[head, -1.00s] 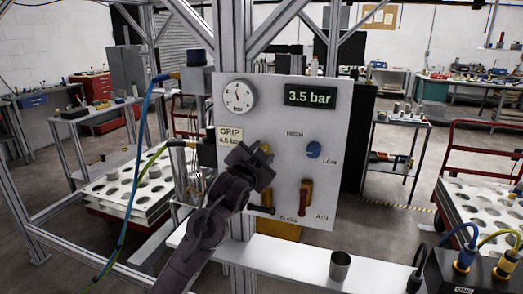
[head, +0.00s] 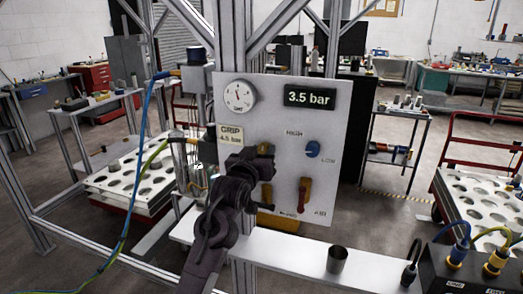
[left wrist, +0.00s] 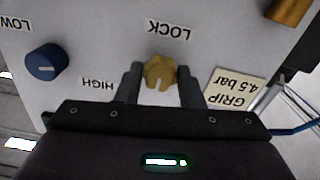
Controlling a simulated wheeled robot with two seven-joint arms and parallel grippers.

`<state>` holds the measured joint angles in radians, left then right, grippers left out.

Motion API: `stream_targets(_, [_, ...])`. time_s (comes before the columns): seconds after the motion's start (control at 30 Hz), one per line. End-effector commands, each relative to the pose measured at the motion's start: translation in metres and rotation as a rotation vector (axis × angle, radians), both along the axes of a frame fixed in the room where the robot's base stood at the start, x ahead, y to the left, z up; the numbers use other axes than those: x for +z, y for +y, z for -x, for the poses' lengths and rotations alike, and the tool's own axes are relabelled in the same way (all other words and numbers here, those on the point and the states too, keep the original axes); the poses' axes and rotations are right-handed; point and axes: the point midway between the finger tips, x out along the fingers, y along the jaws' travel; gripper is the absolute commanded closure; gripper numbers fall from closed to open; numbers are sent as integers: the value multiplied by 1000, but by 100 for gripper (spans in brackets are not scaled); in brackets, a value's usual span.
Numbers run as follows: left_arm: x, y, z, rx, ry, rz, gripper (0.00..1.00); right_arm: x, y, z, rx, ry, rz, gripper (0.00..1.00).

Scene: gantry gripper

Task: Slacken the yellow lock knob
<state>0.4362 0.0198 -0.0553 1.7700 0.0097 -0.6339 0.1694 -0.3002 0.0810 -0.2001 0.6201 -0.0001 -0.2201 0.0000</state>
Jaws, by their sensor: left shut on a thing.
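The yellow lock knob (left wrist: 159,73) is on the white panel (left wrist: 95,40), under the upside-down word LOCK in the left wrist view. My left gripper (left wrist: 160,88) has one finger on each side of the knob and is shut on it. In the head view the same gripper (head: 262,158) is against the panel below the gauge, and it mostly hides the knob. My right gripper is not in view.
A blue knob (head: 312,149) marked HIGH and LOW is right of the gripper. A red-handled lever (head: 303,196) is below it. The display (head: 310,96) reads 3.5 bar.

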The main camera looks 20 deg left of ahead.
Motion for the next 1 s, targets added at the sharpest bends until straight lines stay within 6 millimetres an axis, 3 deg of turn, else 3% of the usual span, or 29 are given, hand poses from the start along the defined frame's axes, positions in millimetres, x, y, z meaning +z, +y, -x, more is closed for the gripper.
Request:
stream_targets(0.7, [-3,0,0,-1,9,79,88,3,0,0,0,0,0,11])
stream_targets(0.73, [-3,0,0,-1,9,79,64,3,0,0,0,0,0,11])
stream_targets(0.9, [-2,0,0,-1,7,78,44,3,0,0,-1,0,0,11])
stream_targets(1.0, [-1,0,0,0,6,78,44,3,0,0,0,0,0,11])
